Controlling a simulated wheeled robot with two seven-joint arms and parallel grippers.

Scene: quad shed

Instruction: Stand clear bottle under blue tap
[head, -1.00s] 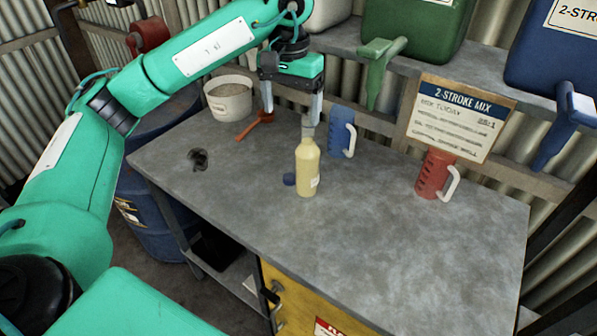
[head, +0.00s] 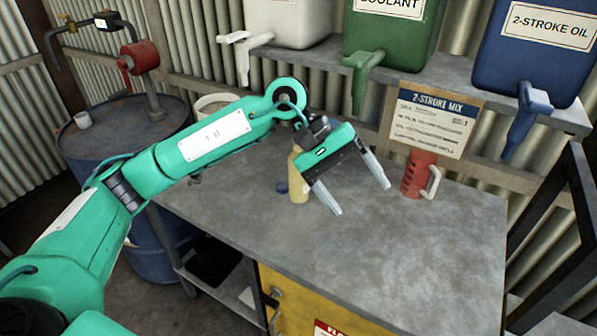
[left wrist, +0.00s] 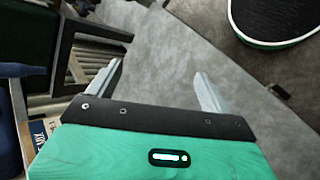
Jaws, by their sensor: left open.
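A pale yellow bottle (head: 298,188) stands upright on the grey workbench (head: 340,260); the gripper covers part of it, and no other bottle is seen. A small dark blue cap-like piece (head: 282,187) lies at its left. The blue tap (head: 527,115) hangs from the blue 2-stroke oil container (head: 530,60) at the upper right; the bench below it is bare. My left gripper (head: 362,197) is open and empty above the bench, right of the bottle. Its fingers also show apart in the left wrist view (left wrist: 158,80). My right gripper is not seen.
A red jug (head: 414,175) stands before the 2-stroke mix sign (head: 432,118). Green (head: 362,75) and white (head: 240,50) taps hang further left. The bench front and right are clear. A dark frame (head: 540,230) stands beyond its right edge.

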